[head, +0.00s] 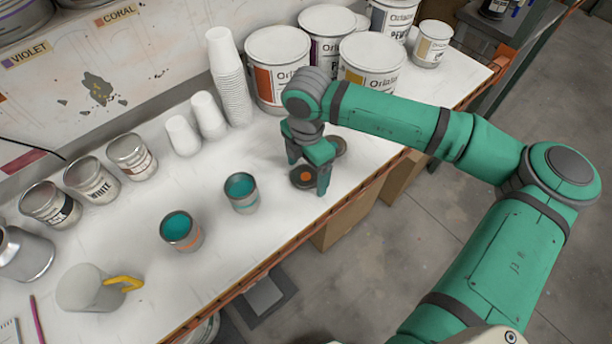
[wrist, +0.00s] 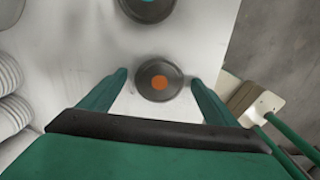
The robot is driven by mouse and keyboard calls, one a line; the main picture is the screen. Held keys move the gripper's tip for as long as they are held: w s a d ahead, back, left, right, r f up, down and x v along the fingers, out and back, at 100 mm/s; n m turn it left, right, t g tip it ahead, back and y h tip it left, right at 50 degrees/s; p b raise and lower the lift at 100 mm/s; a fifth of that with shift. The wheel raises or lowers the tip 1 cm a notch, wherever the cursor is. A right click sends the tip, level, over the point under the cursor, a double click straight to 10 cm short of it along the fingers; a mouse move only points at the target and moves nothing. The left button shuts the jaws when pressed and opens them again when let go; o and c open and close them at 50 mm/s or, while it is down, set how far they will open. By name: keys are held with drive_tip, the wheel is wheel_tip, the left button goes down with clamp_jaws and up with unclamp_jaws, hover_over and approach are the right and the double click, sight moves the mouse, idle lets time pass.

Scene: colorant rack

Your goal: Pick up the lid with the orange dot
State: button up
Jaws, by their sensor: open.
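The lid with the orange dot (head: 305,177) is a dark round disc lying on the white bench, near its front edge. It also shows in the wrist view (wrist: 159,81), between the two fingers. My gripper (head: 308,178) is open above the lid, with one finger on each side of it. In the wrist view my gripper (wrist: 157,84) shows a gap on both sides of the lid. I cannot tell how far the fingertips are above the bench.
Two open cans, one with a teal band (head: 240,193) and one with an orange band (head: 181,231), stand left of my gripper. Paper cup stacks (head: 229,85) and large paint pails (head: 278,68) stand behind. The bench's front edge (head: 352,192) is close.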

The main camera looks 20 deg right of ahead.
drive_tip(key=shift+a, duration=0.1)
drive_tip(key=c, duration=1.1)
drive_tip(key=shift+r, duration=0.15)
drive_tip(key=shift+r, duration=0.55)
drive_tip(key=s+a+r, duration=0.3)
drive_tip(key=s+r, duration=0.8)
drive_tip(key=s, duration=0.2)
drive_tip(key=shift+s+a+r, duration=0.2)
drive_tip(key=shift+s+r, duration=0.1)
drive_tip(key=shift+s, duration=0.05)
drive_tip(key=shift+w+a, duration=0.1)
drive_tip(key=shift+w, duration=0.05)
